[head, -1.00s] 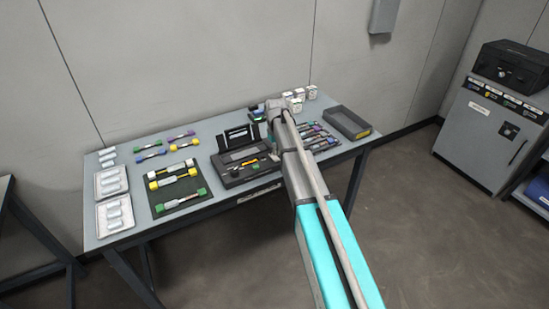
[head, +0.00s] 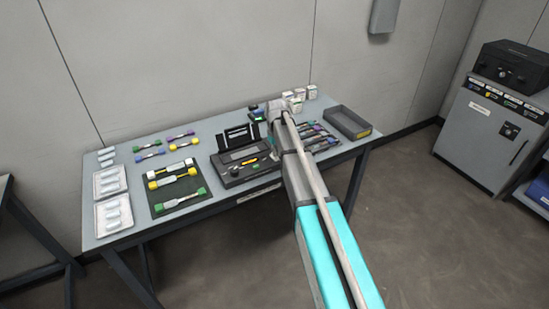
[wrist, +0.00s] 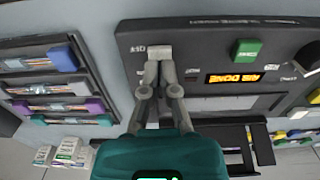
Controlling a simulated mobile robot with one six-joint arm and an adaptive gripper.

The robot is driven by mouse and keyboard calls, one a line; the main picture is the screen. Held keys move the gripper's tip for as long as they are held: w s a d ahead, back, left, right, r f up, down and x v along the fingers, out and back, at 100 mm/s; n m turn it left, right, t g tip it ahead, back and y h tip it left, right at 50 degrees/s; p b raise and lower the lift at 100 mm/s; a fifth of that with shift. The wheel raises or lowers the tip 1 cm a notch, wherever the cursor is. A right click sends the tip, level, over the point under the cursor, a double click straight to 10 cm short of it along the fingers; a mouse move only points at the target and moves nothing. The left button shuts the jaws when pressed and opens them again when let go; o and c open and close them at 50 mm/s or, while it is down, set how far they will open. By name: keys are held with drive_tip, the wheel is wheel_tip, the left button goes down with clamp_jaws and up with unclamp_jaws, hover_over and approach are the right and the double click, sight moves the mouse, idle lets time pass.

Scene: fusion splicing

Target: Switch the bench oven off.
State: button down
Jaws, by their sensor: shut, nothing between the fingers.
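A dark grey bench unit (head: 235,172) with a raised black lid stands mid-table in the head view. In the wrist view its panel (wrist: 195,40) fills the upper right, with a lit orange display (wrist: 235,77), a green button (wrist: 246,50) and a black knob (wrist: 309,57). I cannot read a name showing it is the bench oven. My gripper (wrist: 160,52) is shut and empty, its fingertips over the panel's left part, beside small white markings. They hide what lies under them, and I cannot tell whether they touch. My arm hides the unit's right side in the head view.
A black box with a knob (head: 513,66) stands on a grey cabinet at far right. Trays of coloured-end pieces (wrist: 58,88) lie beside the unit. An empty grey tray (head: 347,122), small white boxes (head: 312,92) and a dark mat (head: 165,204) are also on the table.

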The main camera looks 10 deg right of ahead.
sight(276, 159)
drive_tip(key=shift+f+b, duration=0.85)
idle(0.7)
drive_tip(key=shift+r, duration=0.1)
drive_tip(key=shift+r+p, duration=3.45)
drive_tip(key=shift+p, duration=0.15)
drive_tip(key=shift+s, duration=0.1)
drive_tip(key=s+m, duration=0.3)
drive_tip(key=s, duration=2.6)
drive_tip(key=shift+m, duration=0.3)
